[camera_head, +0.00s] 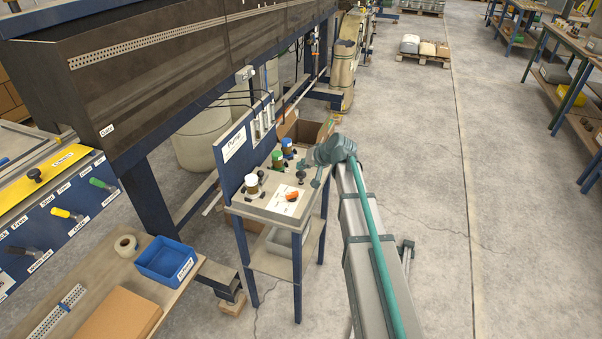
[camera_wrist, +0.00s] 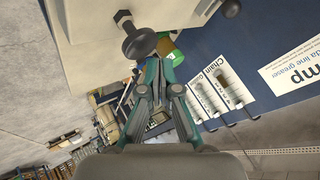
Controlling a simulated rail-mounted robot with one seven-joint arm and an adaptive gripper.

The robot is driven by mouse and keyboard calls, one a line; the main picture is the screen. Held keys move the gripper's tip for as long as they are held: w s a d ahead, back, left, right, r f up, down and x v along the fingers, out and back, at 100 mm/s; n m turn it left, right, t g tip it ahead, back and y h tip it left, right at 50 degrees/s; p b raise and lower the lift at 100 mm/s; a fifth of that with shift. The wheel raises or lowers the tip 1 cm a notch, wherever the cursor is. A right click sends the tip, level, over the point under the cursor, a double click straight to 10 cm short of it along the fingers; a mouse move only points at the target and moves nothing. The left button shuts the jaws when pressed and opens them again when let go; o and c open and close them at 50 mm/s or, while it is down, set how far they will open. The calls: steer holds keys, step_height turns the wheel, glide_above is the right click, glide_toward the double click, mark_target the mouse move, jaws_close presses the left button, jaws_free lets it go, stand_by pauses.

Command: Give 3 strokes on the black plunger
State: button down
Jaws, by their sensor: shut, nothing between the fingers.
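A black plunger knob (camera_wrist: 138,42) on a short rod shows in the wrist view, standing out from the pale top of the small pump stand. In the head view a black knob (camera_head: 301,177) stands near the right edge of the stand top (camera_head: 240,206). My gripper (camera_wrist: 157,66) is shut and empty. Its fingertips are close to the knob in the wrist view, a little below and right of it; I cannot tell whether they touch. In the head view my gripper (camera_head: 317,180) is above the stand's right edge, right of the knob.
A blue sign panel (camera_head: 232,152) rises behind. A blue bin (camera_head: 167,262) is on the bench at left.

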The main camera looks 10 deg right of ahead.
steer(key=shift+r, duration=0.1)
steer(key=shift+r+p, duration=1.1)
steer(key=shift+r, duration=1.35)
stand_by(0.4)
step_height(320, 180, up, 4)
steer(key=p, duration=0.5)
steer(key=shift+f+p, duration=0.1)
steer(key=shift+p, duration=0.25)
steer(key=shift+f, duration=0.1)
steer(key=b, duration=0.4)
glide_above(302, 174)
step_height(302, 174, down, 8)
steer(key=shift+w+d+r, duration=0.1)
steer(key=shift+r, duration=0.15)
steer(key=shift+f+b, duration=0.35)
steer(key=shift+f, duration=0.25)
steer(key=shift+f, duration=0.15)
stand_by(0.5)
